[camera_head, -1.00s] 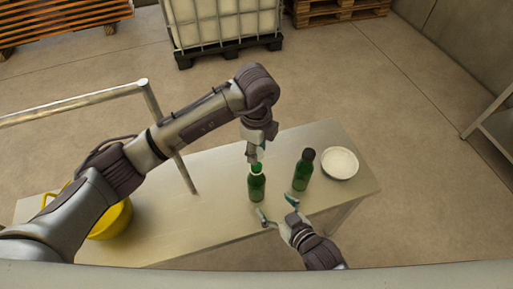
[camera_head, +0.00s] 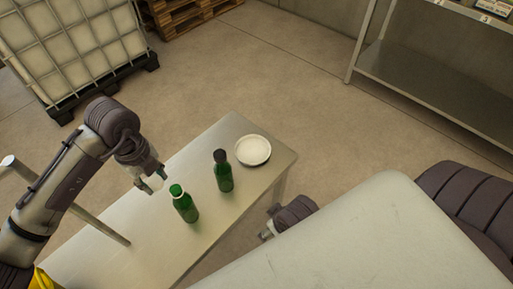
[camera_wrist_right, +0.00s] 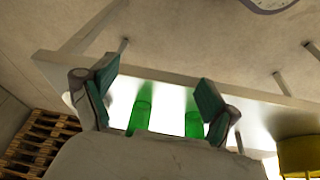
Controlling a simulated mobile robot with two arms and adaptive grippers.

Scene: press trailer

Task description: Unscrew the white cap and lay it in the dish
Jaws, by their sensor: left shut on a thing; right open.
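Two green bottles stand upright on the table (camera_head: 140,233). The nearer bottle (camera_head: 187,210) shows white at its neck, and the other bottle (camera_head: 223,180) has a dark top. The white dish (camera_head: 253,150) sits beyond them near the table's far corner. My left gripper (camera_head: 152,181) is shut just left of and above the nearer bottle's top, apart from it. What it grips, apparently the white cap, is mostly hidden by its fingers. My right gripper (camera_head: 268,223) is at the table's right edge, partly hidden. In the right wrist view it is open and empty (camera_wrist_right: 155,98), with both bottles beyond its fingers.
A yellow container (camera_wrist_right: 298,156) stands at the table's other end. A metal rail (camera_head: 95,222) rises by the left arm. A metal shelf (camera_head: 440,85), a caged tank (camera_head: 70,45) and wooden pallets (camera_head: 185,12) stand beyond. The table around the dish is clear.

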